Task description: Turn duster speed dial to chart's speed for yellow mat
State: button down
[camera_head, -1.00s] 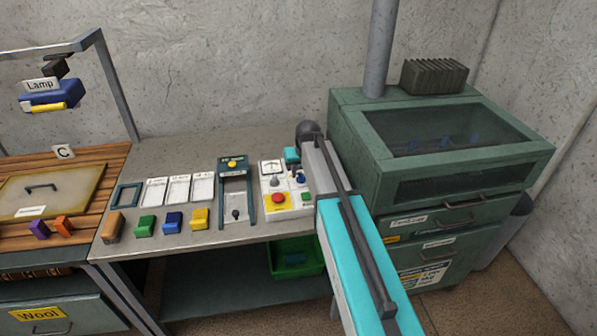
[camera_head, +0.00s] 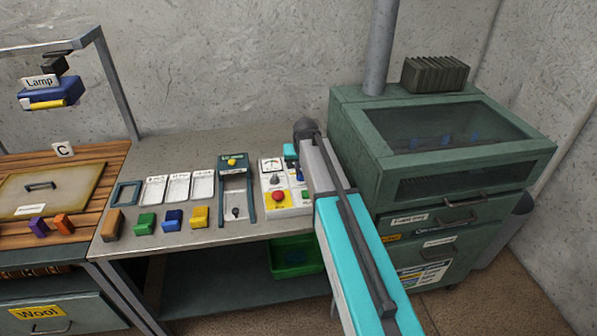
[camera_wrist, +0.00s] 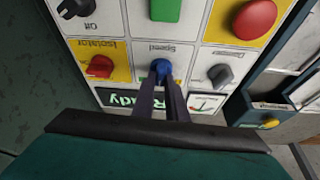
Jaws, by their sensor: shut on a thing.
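My gripper (camera_wrist: 161,85) is shut on the blue speed dial (camera_wrist: 162,67) of a white and yellow control panel (camera_wrist: 202,55). The panel appears upside down in the wrist view, with a "Speed" label beside the dial. I cannot read the dial's setting there. In the head view the control panel (camera_head: 269,181) stands on the grey bench, partly behind my arm. A printed sheet (camera_head: 424,275) is on the front of the green cabinet; its lines are too small to read, and I cannot tell whether it is the chart. No yellow mat is clearly identifiable.
A red knob (camera_wrist: 100,67), grey knob (camera_wrist: 220,76), black knob (camera_wrist: 76,8), green switch (camera_wrist: 165,9) and red button (camera_wrist: 254,19) surround the dial. The green cabinet (camera_head: 348,140) stands close right of my arm. Coloured blocks and white trays lie left on the bench.

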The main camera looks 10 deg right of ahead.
jog(key=m+b, duration=0.1)
jog(key=m, duration=0.1)
jog(key=m+h+b, duration=0.1)
jog(key=shift+w+a+f+m+g+b, duration=0.1)
jog(key=shift+a+m+g+b, duration=0.1)
jog(key=shift+m+g+b, duration=0.15)
jog(key=shift+m+g+h+b, duration=0.25)
jog(key=shift+m+h+b, duration=0.55)
jog(key=shift+m, duration=0.75)
jog(key=c, duration=1.8)
grip_release()
jog(key=shift+o, duration=0.2)
jog(key=shift+d, duration=0.1)
jog(key=shift+r, duration=0.25)
jog(key=b+v, duration=0.3)
jog(key=v, duration=1)
jog(key=shift+r+b, duration=0.25)
jog(key=shift+b, duration=0.05)
